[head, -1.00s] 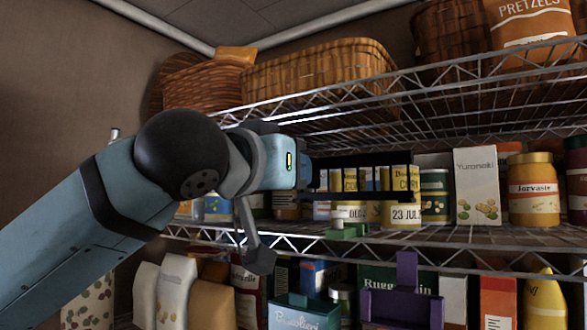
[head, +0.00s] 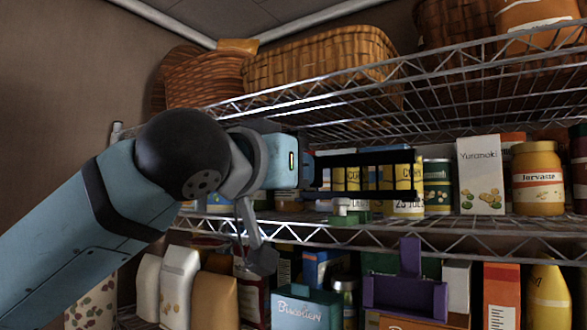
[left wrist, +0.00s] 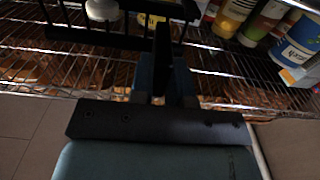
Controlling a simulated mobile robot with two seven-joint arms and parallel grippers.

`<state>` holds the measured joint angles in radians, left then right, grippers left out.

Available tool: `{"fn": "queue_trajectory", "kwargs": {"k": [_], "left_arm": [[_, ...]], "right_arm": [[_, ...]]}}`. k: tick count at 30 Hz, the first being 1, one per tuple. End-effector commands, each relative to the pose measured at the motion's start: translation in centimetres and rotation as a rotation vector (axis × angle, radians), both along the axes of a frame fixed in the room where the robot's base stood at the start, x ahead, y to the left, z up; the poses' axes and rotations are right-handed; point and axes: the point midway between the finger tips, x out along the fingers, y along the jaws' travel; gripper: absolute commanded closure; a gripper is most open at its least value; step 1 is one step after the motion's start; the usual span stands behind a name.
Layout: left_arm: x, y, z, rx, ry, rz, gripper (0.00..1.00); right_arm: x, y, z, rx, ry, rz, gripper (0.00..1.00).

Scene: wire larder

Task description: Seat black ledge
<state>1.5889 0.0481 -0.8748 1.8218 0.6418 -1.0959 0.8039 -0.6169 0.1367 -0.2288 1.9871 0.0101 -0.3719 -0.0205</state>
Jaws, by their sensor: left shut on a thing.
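The black ledge (head: 366,158) is a dark open frame with a thick upper bar and a thinner lower bar. It is in front of yellow-labelled cans (head: 384,177) at the middle wire shelf (head: 470,235). My left gripper (head: 307,169) is shut on the ledge's left end. My right gripper is not in view.
A green piece with a white knob (head: 349,213) is just below the ledge. A Yuranoki box (head: 481,176) and a Jorvaste jar (head: 538,179) stand to the right. A purple holder (head: 405,293) and a teal Biscotti box (head: 305,308) are below. Baskets (head: 320,68) fill the top shelf.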

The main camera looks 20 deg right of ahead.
Motion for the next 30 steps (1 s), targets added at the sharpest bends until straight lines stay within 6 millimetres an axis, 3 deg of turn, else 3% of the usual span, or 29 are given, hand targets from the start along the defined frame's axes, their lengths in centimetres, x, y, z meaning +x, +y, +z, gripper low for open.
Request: {"fn": "queue_trajectory", "kwargs": {"k": [30], "left_arm": [[0.0,0.0,-1.8,-0.001,0.001,0.0,1.0]], "right_arm": [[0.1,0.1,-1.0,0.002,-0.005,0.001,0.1]]}}
